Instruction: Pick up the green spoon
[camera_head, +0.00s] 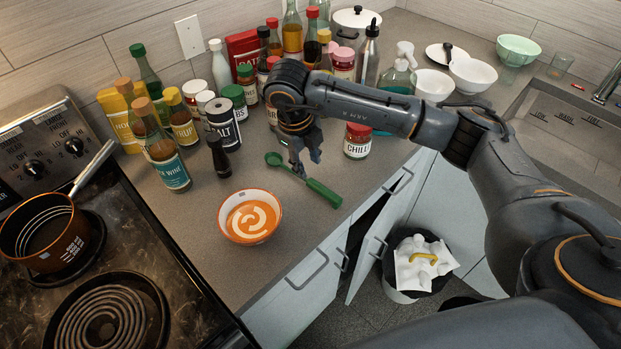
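The green spoon (324,193) lies on the grey counter, its bowl to the upper left and its thick handle toward the counter's front edge. My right gripper (305,163) points down just above the spoon's middle, near where the handle meets the neck. Its two fingers look apart, with nothing held between them. Part of the neck is close to or behind a fingertip, so I cannot tell if they touch. My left gripper is not in view.
An orange soup bowl (250,216) stands left of the spoon, and a chili jar (357,141) to its right. A dark pepper mill (218,155) and several bottles crowd the back. The stove with a saucepan (45,232) is at left. A cabinet door stands open below the counter.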

